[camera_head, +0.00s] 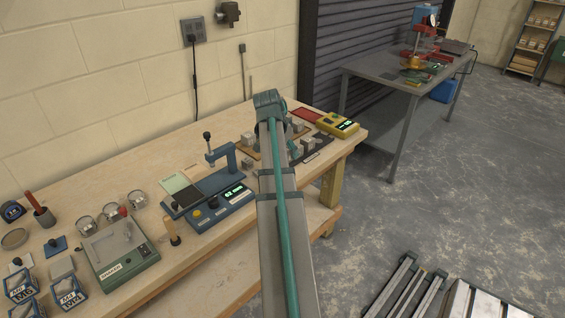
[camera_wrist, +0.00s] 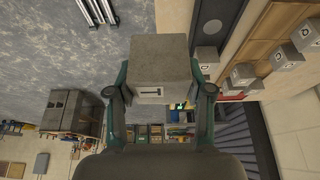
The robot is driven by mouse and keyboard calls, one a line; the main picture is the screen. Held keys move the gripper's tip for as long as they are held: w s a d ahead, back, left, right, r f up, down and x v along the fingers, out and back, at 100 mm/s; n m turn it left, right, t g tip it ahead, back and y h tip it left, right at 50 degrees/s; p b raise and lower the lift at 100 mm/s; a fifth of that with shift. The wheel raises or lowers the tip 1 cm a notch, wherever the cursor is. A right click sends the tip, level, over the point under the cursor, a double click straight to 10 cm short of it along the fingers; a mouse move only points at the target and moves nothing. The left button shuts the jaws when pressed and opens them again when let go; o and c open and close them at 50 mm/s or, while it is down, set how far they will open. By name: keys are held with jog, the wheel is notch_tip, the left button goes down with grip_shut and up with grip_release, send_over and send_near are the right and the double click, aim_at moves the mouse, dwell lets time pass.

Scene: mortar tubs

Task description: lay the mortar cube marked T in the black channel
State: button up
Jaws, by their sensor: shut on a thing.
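My gripper (camera_wrist: 160,88) is shut on a grey mortar cube (camera_wrist: 160,55) in the wrist view, one teal finger on each side. The cube's near face has a white label with a dark mark, too small to read surely. I cannot tell the held cube's height above the bench.
More labelled cubes (camera_wrist: 284,56) stand at the right in the wrist view. A yellow meter (camera_head: 337,124) and a red mat (camera_head: 306,114) lie behind the black strip. A blue scale (camera_head: 220,206) and a grey-green device (camera_head: 120,250) stand left of my arm.

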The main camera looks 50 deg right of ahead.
jog(key=w+d+f+p, duration=0.2)
jog(key=w+d+f, duration=0.2)
jog(key=w+d+f+p, duration=0.2)
jog(key=w+d+f, duration=0.1)
jog(key=w+d, duration=0.1)
jog(key=shift+w+d+f, duration=0.25)
jog(key=shift+d+f, duration=0.1)
jog(key=shift+w+d+f+p, duration=0.15)
jog(key=shift+w+d+f, duration=0.1)
jog(key=shift+f, duration=0.2)
jog(key=shift+w+d+f+p, duration=0.15)
jog(key=shift+w+d+f, duration=0.1)
jog(key=shift+f, duration=0.2)
notch_tip(320, 180, down, 3)
jog(key=shift+r+p, duration=0.2)
jog(key=shift+p, duration=0.65)
jog(key=shift+f, duration=0.3)
jog(key=shift+f, duration=0.15)
jog(key=o, duration=1.4)
